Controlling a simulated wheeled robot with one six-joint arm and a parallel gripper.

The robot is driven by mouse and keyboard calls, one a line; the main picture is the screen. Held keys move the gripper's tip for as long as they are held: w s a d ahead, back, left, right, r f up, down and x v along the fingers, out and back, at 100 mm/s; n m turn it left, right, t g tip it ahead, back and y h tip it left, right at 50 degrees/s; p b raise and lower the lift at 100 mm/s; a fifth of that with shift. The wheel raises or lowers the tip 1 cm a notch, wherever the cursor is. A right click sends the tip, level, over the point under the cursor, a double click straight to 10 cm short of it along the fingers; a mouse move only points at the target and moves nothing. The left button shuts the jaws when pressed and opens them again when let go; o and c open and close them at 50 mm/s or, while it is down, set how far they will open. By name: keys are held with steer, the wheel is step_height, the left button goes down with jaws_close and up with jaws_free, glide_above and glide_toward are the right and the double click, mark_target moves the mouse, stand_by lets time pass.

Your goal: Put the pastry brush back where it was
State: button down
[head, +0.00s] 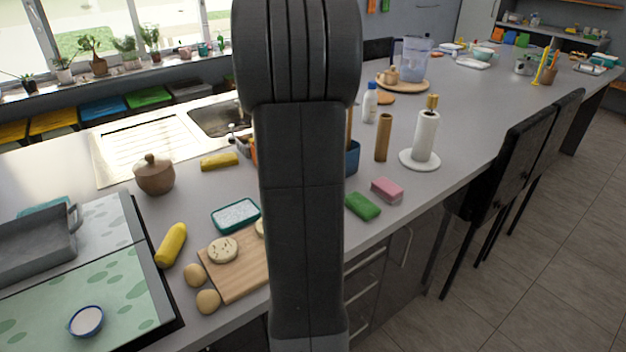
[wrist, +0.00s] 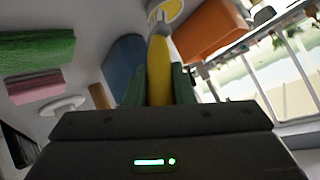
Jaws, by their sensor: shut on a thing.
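In the wrist view my gripper (wrist: 159,78) has its green fingers shut on a yellow handle, which looks like the pastry brush (wrist: 158,58). The handle runs away from the fingers toward a pale round shape at the top; I cannot tell whether that is part of it. A blue container (wrist: 124,62) is just left of the handle and an orange container (wrist: 208,30) is to its right. In the head view my own arm hides the gripper and the brush. The blue container (head: 352,158) shows partly from behind the arm, with a wooden-looking handle rising from it.
In the head view a green sponge (head: 362,206), a pink sponge (head: 387,190), a brown cylinder (head: 383,138) and a paper towel stand (head: 424,140) are right of the arm.

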steer(key=shift+f, duration=0.45)
steer(key=shift+f+b, duration=0.45)
steer(key=shift+f, duration=0.1)
steer(key=shift+f, duration=0.1)
steer(key=c, duration=1.2)
jaws_free()
steer(key=shift+c, duration=0.2)
